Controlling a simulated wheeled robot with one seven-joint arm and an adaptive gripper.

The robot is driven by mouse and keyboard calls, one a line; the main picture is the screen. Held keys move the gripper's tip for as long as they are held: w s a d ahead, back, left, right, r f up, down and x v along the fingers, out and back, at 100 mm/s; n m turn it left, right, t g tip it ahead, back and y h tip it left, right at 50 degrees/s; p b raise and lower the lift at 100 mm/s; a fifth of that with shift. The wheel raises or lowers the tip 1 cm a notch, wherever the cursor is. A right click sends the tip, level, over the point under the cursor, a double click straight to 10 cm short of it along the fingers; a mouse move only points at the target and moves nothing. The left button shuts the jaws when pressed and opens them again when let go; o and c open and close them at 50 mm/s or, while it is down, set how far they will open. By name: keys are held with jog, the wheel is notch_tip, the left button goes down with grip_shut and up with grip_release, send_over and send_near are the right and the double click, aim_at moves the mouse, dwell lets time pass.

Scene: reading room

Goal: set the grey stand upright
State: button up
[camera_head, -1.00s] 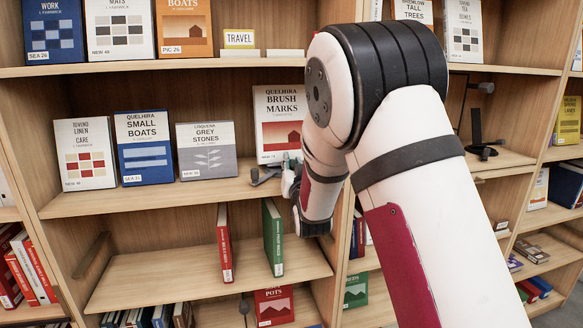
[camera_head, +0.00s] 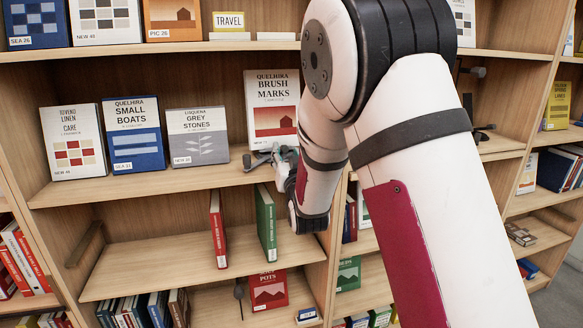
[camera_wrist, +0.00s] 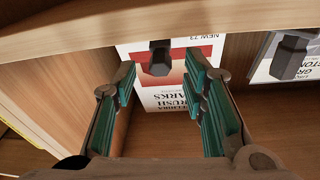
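The grey stand (camera_head: 256,160) lies low on the middle shelf, in front of the "Brush Marks" book (camera_head: 272,112) and just left of my gripper (camera_head: 286,163). In the wrist view, which shows the book upside down, one dark grey piece (camera_wrist: 160,58) shows between my fingertips and another (camera_wrist: 292,56) lies to the right, before the "Grey Stones" book. They look like parts of the stand; their link is not visible. My gripper (camera_wrist: 162,85) is open, its green-padded fingers apart on either side of the first piece. I cannot tell whether they touch it.
"Grey Stones" (camera_head: 199,135), "Small Boats" (camera_head: 134,134) and "Linen Care" (camera_head: 74,142) stand left on the same shelf (camera_head: 110,182). The shelf above hangs close overhead. A red book (camera_head: 218,230) and a green book (camera_head: 266,222) stand below. An upright divider is right of my gripper.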

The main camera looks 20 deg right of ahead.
jog(key=s+f, duration=0.1)
jog(key=s, duration=0.7)
jog(key=shift+s+a, duration=0.3)
jog(key=shift+a, duration=0.05)
jog(key=shift+f, duration=0.1)
jog(key=c, duration=0.4)
jog(key=r+n+y+b, duration=0.1)
jog(key=r, duration=0.1)
jog(key=r+n+b, duration=0.1)
jog(key=r+n, duration=0.1)
jog(key=r+n+y+b, duration=0.1)
jog(key=r, duration=0.1)
jog(key=shift+w+d+r+n+t+y, duration=0.3)
jog(key=shift+w+d+r+t, duration=0.05)
jog(key=shift+r+t, duration=0.05)
grip_shut()
jog(key=w, duration=0.9)
jog(key=shift+w+f, duration=0.15)
jog(key=shift+f, duration=0.2)
jog(key=shift+d+f, duration=0.1)
jog(key=shift+f, duration=0.45)
